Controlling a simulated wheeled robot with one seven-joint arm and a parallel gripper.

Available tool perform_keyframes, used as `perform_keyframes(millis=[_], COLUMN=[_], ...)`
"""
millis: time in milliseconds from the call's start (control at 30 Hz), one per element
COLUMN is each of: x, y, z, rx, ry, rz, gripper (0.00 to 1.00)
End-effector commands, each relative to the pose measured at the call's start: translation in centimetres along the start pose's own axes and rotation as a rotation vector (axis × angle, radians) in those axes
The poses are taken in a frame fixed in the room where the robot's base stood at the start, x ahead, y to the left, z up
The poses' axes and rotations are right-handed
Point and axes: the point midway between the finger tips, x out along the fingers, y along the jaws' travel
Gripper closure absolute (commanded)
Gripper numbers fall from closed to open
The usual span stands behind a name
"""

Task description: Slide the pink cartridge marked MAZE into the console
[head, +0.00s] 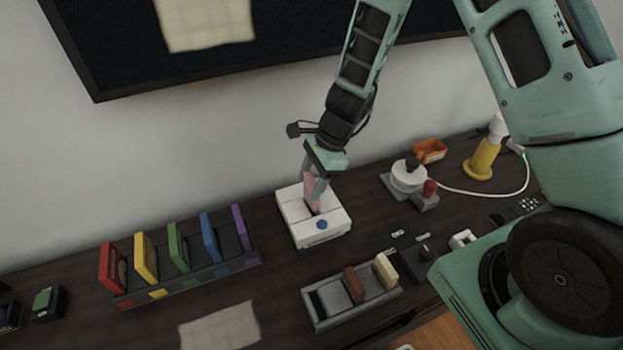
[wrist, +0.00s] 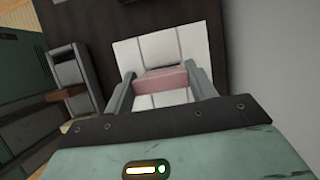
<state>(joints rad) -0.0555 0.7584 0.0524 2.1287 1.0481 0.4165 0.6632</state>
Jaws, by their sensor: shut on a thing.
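The white console (head: 297,222) sits on the dark wooden surface, with a blue round button on its front. The pink cartridge (head: 310,187) is upright at the top of the console, over its dark slot. My gripper (head: 318,182) is shut on the pink cartridge from above. In the wrist view, both fingers of my gripper (wrist: 162,90) hold the sides of the pink cartridge (wrist: 161,79), with the white console (wrist: 160,48) behind it. I cannot tell how deep the cartridge sits in the slot. Its MAZE marking is not readable.
A rack (head: 190,283) with several coloured cartridges stands at left. A grey holder (head: 330,316) with a brown and a beige cartridge stands in front. A dark screen hangs behind.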

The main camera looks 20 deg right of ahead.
Motion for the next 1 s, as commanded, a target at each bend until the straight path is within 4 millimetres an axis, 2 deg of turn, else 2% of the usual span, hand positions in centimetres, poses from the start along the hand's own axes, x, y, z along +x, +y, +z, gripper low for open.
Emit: perform_keyframes(millis=[433, 1000], x=[0.1, 1.3], y=[0.0, 0.0], z=[-0.1, -0.6], rx=[0.0, 0.0], ry=[0.0, 0.0], rz=[0.0, 0.0], gripper=[0.67, 0.67])
